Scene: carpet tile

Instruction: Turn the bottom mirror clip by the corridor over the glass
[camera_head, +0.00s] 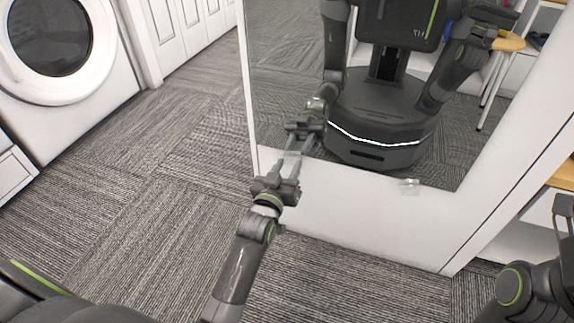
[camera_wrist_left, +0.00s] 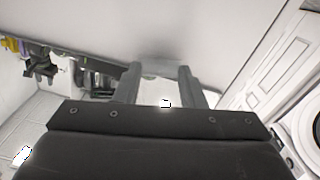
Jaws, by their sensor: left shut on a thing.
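The mirror (camera_head: 290,60) is set in a white panel. My left gripper (camera_head: 289,164) is at its lower edge, near the left corner, with its fingers shut on a clear bottom mirror clip (camera_head: 292,154), which they largely cover. In the left wrist view the fingertips (camera_wrist_left: 160,76) stand on either side of the pale, see-through clip (camera_wrist_left: 162,68). How far the clip is turned cannot be made out. A second clear clip (camera_head: 409,187) sits farther right on the lower edge. My right arm is at the lower right; its gripper (camera_head: 563,212) is cut off by the picture edge.
A white washing machine (camera_head: 60,50) and white panelled doors (camera_head: 185,30) stand to the left. A white shelf unit with a wooden top (camera_head: 565,176) is at the right. The carpet (camera_head: 130,200) left of the panel is clear. The mirror reflects my own body.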

